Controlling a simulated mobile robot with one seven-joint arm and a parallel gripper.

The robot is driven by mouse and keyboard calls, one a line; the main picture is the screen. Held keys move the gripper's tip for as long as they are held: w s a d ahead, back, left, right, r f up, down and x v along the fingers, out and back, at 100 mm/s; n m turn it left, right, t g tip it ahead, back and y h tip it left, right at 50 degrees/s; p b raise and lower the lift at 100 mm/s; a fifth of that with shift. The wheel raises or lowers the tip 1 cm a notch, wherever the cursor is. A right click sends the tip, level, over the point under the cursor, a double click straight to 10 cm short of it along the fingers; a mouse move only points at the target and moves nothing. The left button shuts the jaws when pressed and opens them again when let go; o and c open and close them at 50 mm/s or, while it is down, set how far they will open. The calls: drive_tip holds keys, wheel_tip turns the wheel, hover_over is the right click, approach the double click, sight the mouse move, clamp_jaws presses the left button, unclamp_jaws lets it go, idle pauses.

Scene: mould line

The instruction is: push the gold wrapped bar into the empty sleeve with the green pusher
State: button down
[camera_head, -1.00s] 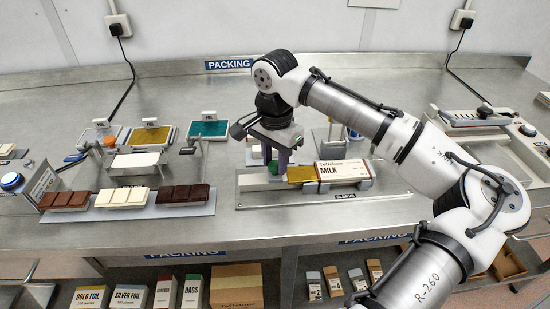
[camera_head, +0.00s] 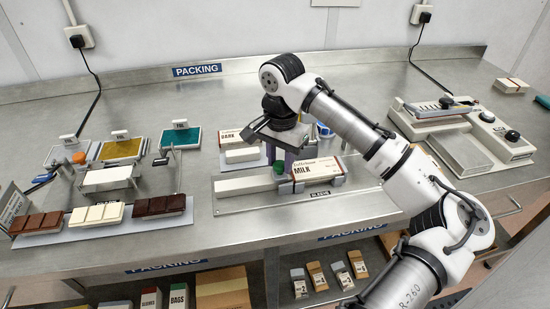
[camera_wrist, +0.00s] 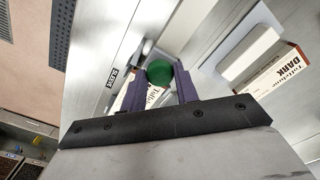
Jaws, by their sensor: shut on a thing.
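My gripper (camera_head: 280,164) has purple fingers and is shut on the green pusher (camera_wrist: 160,70), whose round green head shows between the fingertips in the wrist view. In the head view the green pusher (camera_head: 279,167) sits right at the left, open end of the MILK sleeve (camera_head: 318,171). The sleeve is a white and dark red carton lying in a grey holder. No gold of the wrapped bar shows in either current view. In the wrist view the MILK sleeve (camera_wrist: 153,97) is partly hidden behind my fingers.
A long pale rail block (camera_head: 245,186) runs left of the sleeve on the SLEEVE plate (camera_head: 350,203). A DARK carton (camera_head: 233,138) with a white block (camera_head: 243,155) lies behind. Chocolate bars (camera_head: 98,213) and foil trays stand at left. A grey machine (camera_head: 460,130) is at right.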

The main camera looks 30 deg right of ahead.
sight(282, 164)
drive_tip(key=c, duration=1.1)
unclamp_jaws()
drive_tip(key=shift+s+d, duration=0.1)
drive_tip(key=shift+d, duration=0.2)
drive_tip(key=shift+o, duration=0.2)
drive_tip(key=shift+a, duration=0.1)
wheel_tip(282, 164, up, 14)
drive_tip(key=b, duration=0.1)
drive_tip(key=shift+f, duration=0.15)
